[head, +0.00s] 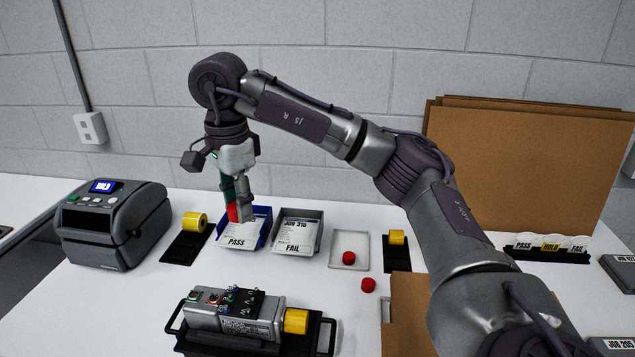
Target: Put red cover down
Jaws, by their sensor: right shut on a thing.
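My right gripper (240,206) points down over the blue PASS tray (262,236) and is shut on the red cover (233,212). The cover is partly hidden by the fingers. It shows in front of the papers in the tray; I cannot tell whether it touches them. Another red cap (349,258) lies in a small white tray (362,264), and one more red cap (368,285) lies on the table just in front of that tray. The servo unit (225,318), with a yellow cap (295,321) on its right end, sits in a black holder. My left gripper is out of view.
A label printer (112,225) stands at the left. A yellow roll (195,221) sits on a black mat beside the blue tray. A grey FAIL tray (298,236) is right of it. Another yellow piece (397,237) sits on a black pad. Cardboard sheets (530,165) lean at the back right.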

